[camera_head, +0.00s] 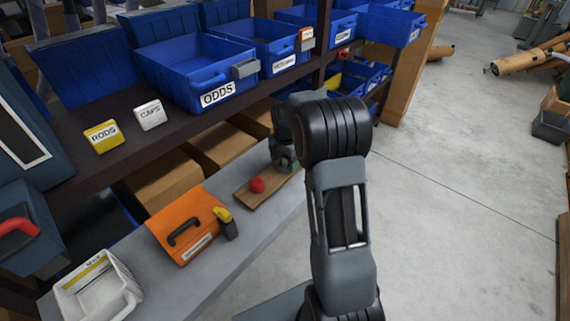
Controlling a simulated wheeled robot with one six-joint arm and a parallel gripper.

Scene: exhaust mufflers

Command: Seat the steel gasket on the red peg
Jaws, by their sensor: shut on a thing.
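The red peg (257,184) stands on a brown wooden board (270,193) on the grey bench. It shows as a round red top, and I see no ring around it. My gripper (286,166) points down over the far right end of the board, up and to the right of the peg and apart from it. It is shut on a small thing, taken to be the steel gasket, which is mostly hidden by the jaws. The gasket's outline cannot be made out, and no other gasket shows on the bench.
An orange case (187,229) with a black handle lies left of the board, with a yellow and black tool (225,223) beside it. A white bin (98,288) sits at the lower left. The shelf above holds blue bins (195,75). Bare bench lies in front of the board.

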